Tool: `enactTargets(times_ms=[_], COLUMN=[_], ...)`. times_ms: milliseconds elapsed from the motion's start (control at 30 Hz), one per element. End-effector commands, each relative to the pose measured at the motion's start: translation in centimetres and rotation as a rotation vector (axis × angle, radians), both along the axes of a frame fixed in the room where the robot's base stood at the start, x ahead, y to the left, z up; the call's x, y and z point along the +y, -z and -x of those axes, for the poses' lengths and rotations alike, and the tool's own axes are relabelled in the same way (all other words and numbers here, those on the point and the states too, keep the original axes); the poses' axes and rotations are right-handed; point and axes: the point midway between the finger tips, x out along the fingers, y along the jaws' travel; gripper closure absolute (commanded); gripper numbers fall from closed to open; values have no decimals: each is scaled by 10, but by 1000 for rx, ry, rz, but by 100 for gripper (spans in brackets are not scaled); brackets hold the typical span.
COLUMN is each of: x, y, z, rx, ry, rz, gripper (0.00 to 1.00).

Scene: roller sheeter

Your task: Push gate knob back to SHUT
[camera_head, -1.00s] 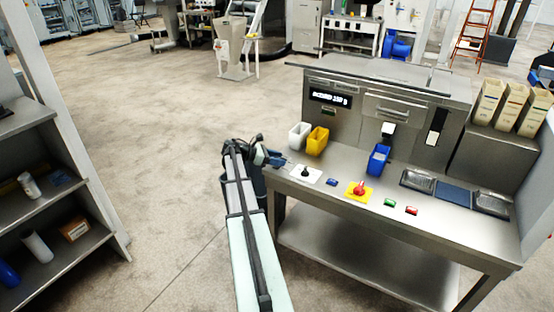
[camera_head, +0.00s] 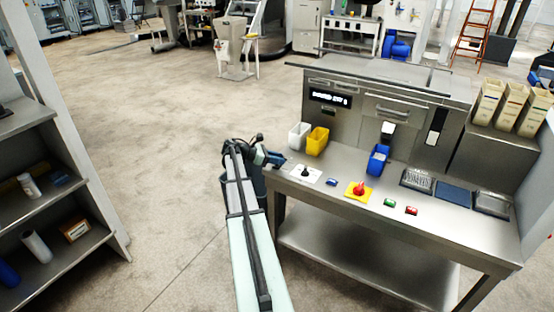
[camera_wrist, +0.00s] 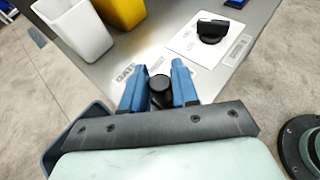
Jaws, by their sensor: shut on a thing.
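The gate knob (camera_wrist: 160,90) is a round black knob at the left end of the steel bench. In the wrist view it stands between the two blue fingers of my gripper (camera_wrist: 158,68), which is shut on it. Partly covered printed lettering, which seems to read GATE, lies beside the left finger. In the head view my gripper (camera_head: 272,158) is at the bench's left edge, and the arm and gripper hide the knob there. I cannot read the knob's SHUT mark.
A black rotary knob (camera_wrist: 212,30) on a white plate is close by to the right. White (camera_head: 299,136) and yellow (camera_head: 317,142) bins stand behind. A red knob (camera_head: 359,188) on a yellow plate, coloured buttons and trays (camera_head: 417,181) lie farther right. Open floor is left.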

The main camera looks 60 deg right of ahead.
Motion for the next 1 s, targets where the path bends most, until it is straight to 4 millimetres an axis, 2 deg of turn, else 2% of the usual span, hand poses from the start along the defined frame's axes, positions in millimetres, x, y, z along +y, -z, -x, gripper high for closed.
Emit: enactTargets(times_ms=[300, 600, 633, 833, 1000], x=[-52, -56, -56, -55, -54], y=[0, 0, 0, 0, 0], z=[-2, -1, -1, -1, 0], rx=[0, -1, -1, -1, 0], ry=[1, -3, -4, -2, -2], rz=[0, 2, 3, 2, 1], gripper=[100, 100, 68, 50, 50])
